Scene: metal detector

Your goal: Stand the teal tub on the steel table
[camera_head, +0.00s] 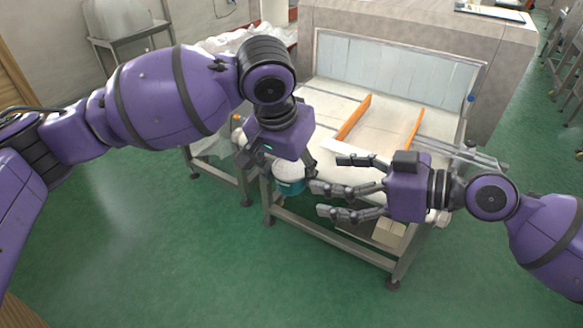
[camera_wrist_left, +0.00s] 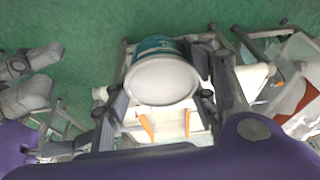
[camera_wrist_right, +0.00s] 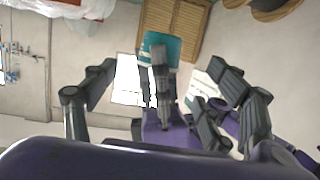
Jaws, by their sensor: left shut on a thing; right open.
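The teal tub (camera_head: 288,187) with a whitish round end hangs below my left gripper (camera_head: 293,168) at the near left corner of the metal detector's conveyor. In the left wrist view, the tub's whitish end (camera_wrist_left: 163,80) faces the camera, and my left fingers are shut on the tub. The tub's teal side also shows in the right wrist view (camera_wrist_right: 165,46). My right gripper (camera_head: 328,186) is open and empty, its fingers pointing left toward the tub with a gap between. I cannot tell for sure which surface is the steel table.
The grey detector housing (camera_head: 425,40) stands behind. A steel stand (camera_head: 145,36) is at the back left. The green floor (camera_head: 170,240) in front is clear.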

